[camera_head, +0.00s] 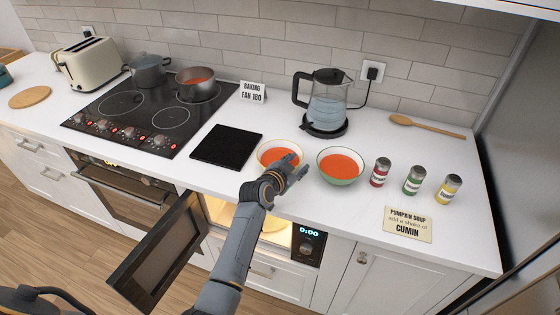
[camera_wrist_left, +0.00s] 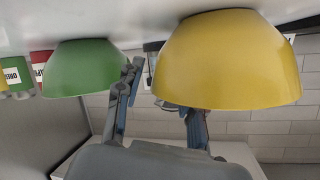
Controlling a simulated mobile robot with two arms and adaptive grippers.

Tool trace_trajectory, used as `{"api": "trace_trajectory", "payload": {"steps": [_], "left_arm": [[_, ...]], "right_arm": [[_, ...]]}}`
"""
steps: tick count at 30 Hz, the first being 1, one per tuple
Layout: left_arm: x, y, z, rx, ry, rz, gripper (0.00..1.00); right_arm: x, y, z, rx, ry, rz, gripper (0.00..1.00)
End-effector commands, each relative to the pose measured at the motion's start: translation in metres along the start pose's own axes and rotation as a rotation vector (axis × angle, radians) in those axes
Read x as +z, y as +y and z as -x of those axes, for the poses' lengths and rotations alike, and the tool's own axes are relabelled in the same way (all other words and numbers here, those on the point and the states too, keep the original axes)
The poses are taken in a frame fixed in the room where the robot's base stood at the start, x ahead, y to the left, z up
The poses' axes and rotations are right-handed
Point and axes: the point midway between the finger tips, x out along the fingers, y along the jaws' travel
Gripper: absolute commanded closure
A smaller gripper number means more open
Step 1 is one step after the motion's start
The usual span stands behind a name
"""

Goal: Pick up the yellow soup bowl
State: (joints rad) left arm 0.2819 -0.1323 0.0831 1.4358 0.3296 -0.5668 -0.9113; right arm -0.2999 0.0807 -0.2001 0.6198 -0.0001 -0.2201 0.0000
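The yellow soup bowl (camera_head: 262,163) stands upright on the counter with orange soup in it. My left gripper (camera_head: 295,167) is at its right side and hides part of it in the head view. In the left wrist view, which is upside down, the yellow bowl (camera_wrist_left: 232,62) is large and close. The fingers of my left gripper (camera_wrist_left: 162,90) are spread; one is between the two bowls, the other at the yellow bowl's rim, its tip hidden. I cannot tell whether they touch the bowl. My right gripper is not in view.
A green bowl (camera_head: 341,180) of soup stands close on the right. Several spice jars (camera_head: 412,181), a cumin sign (camera_head: 408,224) and a glass kettle (camera_head: 326,104) are nearby. A black board (camera_head: 227,147) lies left.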

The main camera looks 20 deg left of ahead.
Motion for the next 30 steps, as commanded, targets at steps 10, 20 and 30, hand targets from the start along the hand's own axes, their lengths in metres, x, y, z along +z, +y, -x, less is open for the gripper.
{"api": "trace_trajectory", "payload": {"steps": [10,20,30], "left_arm": [[0.0002,-0.0001,0.0002,0.0,0.0,0.0,0.99],[-0.0026,-0.0018,0.0005,-0.004,0.005,-0.003,1.0],[-0.0088,-0.0045,0.0026,-0.005,0.007,-0.005,1.0]], "right_arm": [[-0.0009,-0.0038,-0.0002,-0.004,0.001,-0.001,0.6],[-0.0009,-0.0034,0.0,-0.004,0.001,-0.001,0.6],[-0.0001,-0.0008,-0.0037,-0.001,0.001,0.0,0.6]]}}
